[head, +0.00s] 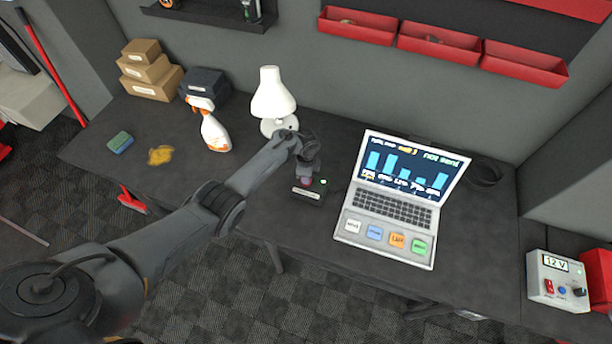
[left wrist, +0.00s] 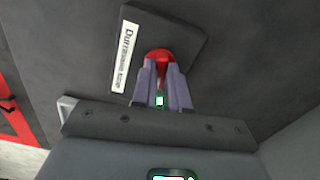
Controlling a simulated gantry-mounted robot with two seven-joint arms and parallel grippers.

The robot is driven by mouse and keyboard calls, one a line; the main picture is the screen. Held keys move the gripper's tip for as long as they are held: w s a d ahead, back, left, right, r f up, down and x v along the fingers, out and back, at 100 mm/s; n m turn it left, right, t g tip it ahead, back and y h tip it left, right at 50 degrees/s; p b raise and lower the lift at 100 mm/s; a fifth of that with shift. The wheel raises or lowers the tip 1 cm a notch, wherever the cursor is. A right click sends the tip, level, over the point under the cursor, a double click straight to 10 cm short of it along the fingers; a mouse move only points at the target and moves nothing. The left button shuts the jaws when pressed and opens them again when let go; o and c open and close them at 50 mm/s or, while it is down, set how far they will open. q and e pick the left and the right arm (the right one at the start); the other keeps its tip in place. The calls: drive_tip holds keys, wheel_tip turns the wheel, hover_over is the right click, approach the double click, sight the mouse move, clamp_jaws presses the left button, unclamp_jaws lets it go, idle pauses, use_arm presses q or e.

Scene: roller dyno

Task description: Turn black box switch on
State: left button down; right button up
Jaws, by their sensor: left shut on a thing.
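The black box (head: 310,194) sits on the dark table between the lamp and the laptop, with a white label on its front. In the left wrist view the black box (left wrist: 186,36) shows its label and a red round switch (left wrist: 160,54). My left gripper (head: 306,178) is over the box. In the left wrist view its two fingers (left wrist: 161,82) are closed on the red switch and partly hide it. My right gripper is not in view.
An open laptop (head: 398,196) stands right of the box. A white lamp (head: 272,98) and a spray bottle (head: 214,133) stand behind and left. A sponge (head: 120,142) and yellow cloth (head: 160,155) lie at left. A 12 V supply (head: 556,280) is at far right.

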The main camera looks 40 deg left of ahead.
use_arm(q)
drive_tip(key=shift+f+m, duration=0.1)
drive_tip(key=shift+m, duration=0.8)
drive_tip(key=c, duration=1.1)
unclamp_jaws()
drive_tip(key=shift+c, duration=0.2)
drive_tip(key=shift+r, duration=0.2)
wheel_tip(320, 180, up, 10)
drive_tip(key=p, duration=0.7)
drive_tip(key=shift+r+p, duration=0.25)
drive_tip(key=shift+p, duration=0.1)
